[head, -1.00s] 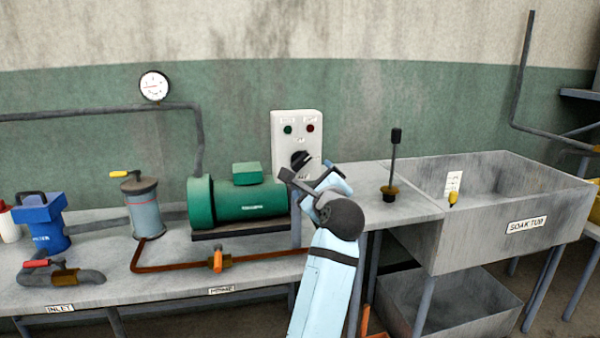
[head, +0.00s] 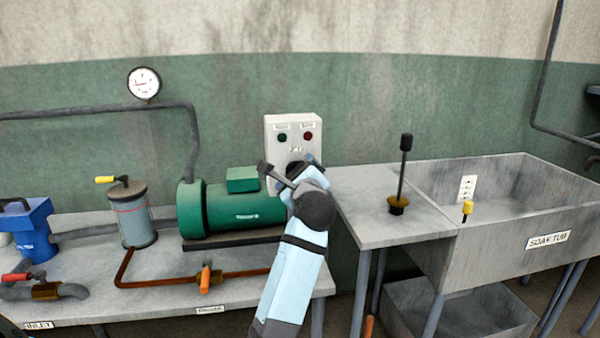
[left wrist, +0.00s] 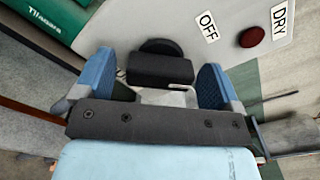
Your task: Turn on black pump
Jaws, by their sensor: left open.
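A white control box (head: 292,128) stands against the wall right of the green pump (head: 235,205). It carries a green light, a red light and a black rotary knob, which my gripper mostly hides in the head view. In the left wrist view the black knob (left wrist: 162,68) shows ahead, between the two blue finger pads, with an OFF label to its right. My left gripper (head: 290,172) is open at the front of the box, its fingers on either side of the knob. I cannot tell whether they touch it. My right gripper is not in view.
A grey bench carries a blue filter (head: 33,230), a canister (head: 132,215) and an orange-handled valve (head: 206,278). A plunger-like rod (head: 402,175) stands on the side table at right, beside the soak tub (head: 545,220). A gauge (head: 144,83) is on the wall.

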